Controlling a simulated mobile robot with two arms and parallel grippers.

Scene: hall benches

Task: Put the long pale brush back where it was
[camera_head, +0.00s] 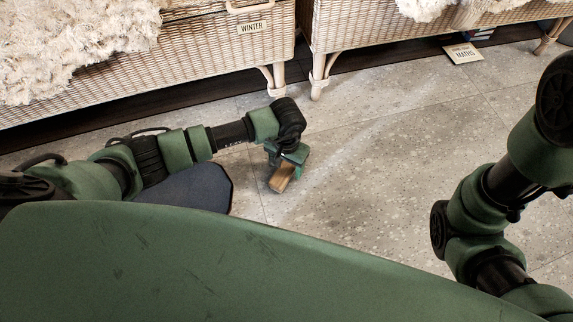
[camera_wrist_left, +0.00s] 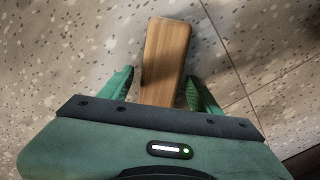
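A long, light-brown wooden piece, which I take to be the brush (camera_head: 281,178), sticks out of my left gripper (camera_head: 287,156) above the stone floor. In the left wrist view, the brush (camera_wrist_left: 165,58) lies between the two green fingers of the left gripper (camera_wrist_left: 160,74), pointing away from the palm. The right finger meets its edge; contact at the left finger is less clear. Its near end is hidden behind the gripper body, and no bristles show. My right arm is at the right of the head view, with its gripper out of view.
Wicker benches (camera_head: 200,62) with fluffy pale fleece (camera_head: 75,45) stand along the back, one with a WINTER label (camera_head: 251,27). A MATHS card (camera_head: 463,53) is under the right bench. The floor (camera_head: 400,130) between the arms is clear.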

